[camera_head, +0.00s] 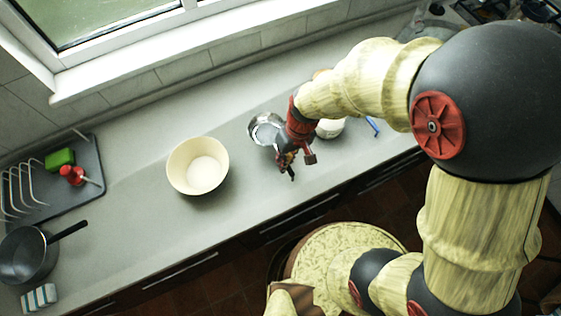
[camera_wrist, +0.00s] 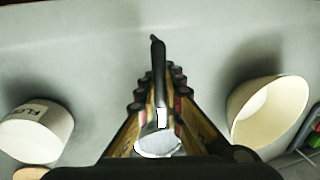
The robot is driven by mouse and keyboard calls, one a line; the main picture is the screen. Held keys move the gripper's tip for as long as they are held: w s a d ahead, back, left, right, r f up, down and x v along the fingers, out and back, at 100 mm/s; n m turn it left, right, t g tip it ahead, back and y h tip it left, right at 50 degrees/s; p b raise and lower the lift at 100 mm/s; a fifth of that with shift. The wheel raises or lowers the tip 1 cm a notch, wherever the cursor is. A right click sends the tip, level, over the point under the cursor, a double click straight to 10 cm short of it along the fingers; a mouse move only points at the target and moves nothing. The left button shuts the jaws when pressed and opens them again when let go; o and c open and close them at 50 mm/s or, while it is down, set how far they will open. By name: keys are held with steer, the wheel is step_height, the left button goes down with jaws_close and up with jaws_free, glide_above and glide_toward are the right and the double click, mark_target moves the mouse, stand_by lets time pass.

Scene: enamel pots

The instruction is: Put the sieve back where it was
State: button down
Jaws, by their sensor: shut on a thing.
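The sieve (camera_head: 265,128) shows in the head view as a silvery round head left of my gripper (camera_head: 290,160). In the wrist view the dark handle of the sieve (camera_wrist: 158,75) lies between the fingers, its hooked end pointing away past the fingertips. A pale, shiny part of it shows close to the wrist. My gripper (camera_wrist: 159,92) is shut on the sieve's handle. It is over the counter between the cream bowl and a white jar. The head view does not clearly show how high the sieve is. My wrist hides part of it.
A cream bowl (camera_head: 198,165) with pale contents stands left on the counter (camera_head: 120,220). A white labelled jar (camera_wrist: 38,130) stands on the other side, partly hidden behind my arm. A drying rack (camera_head: 85,195) and dark pan (camera_head: 28,255) are at far left. A blue item (camera_head: 373,127) lies right.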

steer(key=w+f, duration=0.1)
steer(key=a+f, duration=0.1)
steer(key=w+f, duration=0.1)
steer(key=shift+w+a+f+b, duration=0.3)
steer(key=shift+w+f, duration=0.05)
steer(key=shift+f+b, duration=0.35)
steer(key=shift+f, duration=1.15)
steer(key=shift+f, duration=0.15)
steer(key=c, duration=1.9)
jaws_free()
